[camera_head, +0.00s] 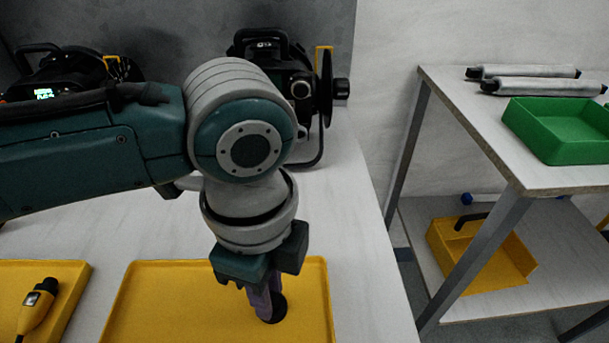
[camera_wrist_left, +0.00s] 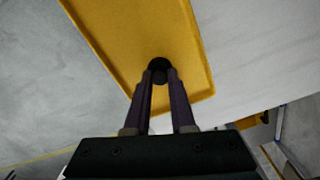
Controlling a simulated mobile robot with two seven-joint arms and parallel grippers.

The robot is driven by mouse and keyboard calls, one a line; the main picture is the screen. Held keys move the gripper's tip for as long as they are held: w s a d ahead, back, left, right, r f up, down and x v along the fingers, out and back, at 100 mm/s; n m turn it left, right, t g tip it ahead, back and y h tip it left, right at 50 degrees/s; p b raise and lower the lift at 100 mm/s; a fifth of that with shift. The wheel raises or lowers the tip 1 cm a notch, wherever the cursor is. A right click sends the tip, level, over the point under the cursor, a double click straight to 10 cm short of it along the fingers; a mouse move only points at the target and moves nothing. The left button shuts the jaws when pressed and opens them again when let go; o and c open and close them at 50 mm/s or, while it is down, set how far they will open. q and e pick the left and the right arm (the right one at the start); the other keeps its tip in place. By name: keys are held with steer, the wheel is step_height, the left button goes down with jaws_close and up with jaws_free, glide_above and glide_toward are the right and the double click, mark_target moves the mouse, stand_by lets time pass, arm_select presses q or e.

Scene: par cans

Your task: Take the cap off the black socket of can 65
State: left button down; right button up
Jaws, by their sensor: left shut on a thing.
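My left gripper (camera_head: 262,297) is shut on a small round black cap (camera_head: 273,313) and points down over a yellow tray (camera_head: 165,300). In the left wrist view the cap (camera_wrist_left: 159,65) sits between the fingertips of the gripper (camera_wrist_left: 160,80), with the tray (camera_wrist_left: 120,25) behind it. I cannot tell whether the cap touches the tray floor. A black par can (camera_head: 285,80) stands at the back of the table, partly hidden by my left arm. The small mark on it is too blurred to read surely, and its socket is not clearly seen. My right gripper is not in view.
Another black can (camera_head: 60,70) with a lit green display stands at the back left. A second yellow tray (camera_head: 70,280) holds a yellow and black tool (camera_head: 38,305). At right a shelf (camera_head: 465,105) bears a green tray (camera_head: 555,140), with a yellow crate (camera_head: 500,275) below.

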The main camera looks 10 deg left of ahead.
arm_select(q)
steer(key=c, duration=0.7)
jaws_free()
steer(key=s+d+r+n+h+p, duration=0.1)
steer(key=s+d+r+n+p, duration=0.15)
steer(key=r, duration=0.25)
steer(key=s+d+r+n+t+h+p, duration=0.1)
steer(key=r+p, duration=0.2)
steer(key=r, duration=0.2)
steer(key=s+d+r+n+h+p, duration=0.1)
steer(key=s+r+n+p, duration=0.15)
steer(key=r, duration=0.25)
steer(key=s+a+r+n+t+y+p, duration=0.1)
steer(key=s+a+r+n+p, duration=0.25)
steer(key=a+n, duration=0.3)
steer(key=s+a+r+n+t+y+p, duration=0.25)
steer(key=a+n+p, duration=0.2)
steer(key=a, duration=0.35)
steer(key=shift+g+h, duration=0.35)
steer(key=shift+g, duration=0.1)
steer(key=r+p, duration=1.1)
steer(key=r, duration=0.1)
steer(key=r+p, duration=2.3)
steer(key=p, duration=0.1)
steer(key=shift+s+d+r, duration=0.1)
steer(key=shift+d+r, duration=0.25)
steer(key=shift+r, duration=0.05)
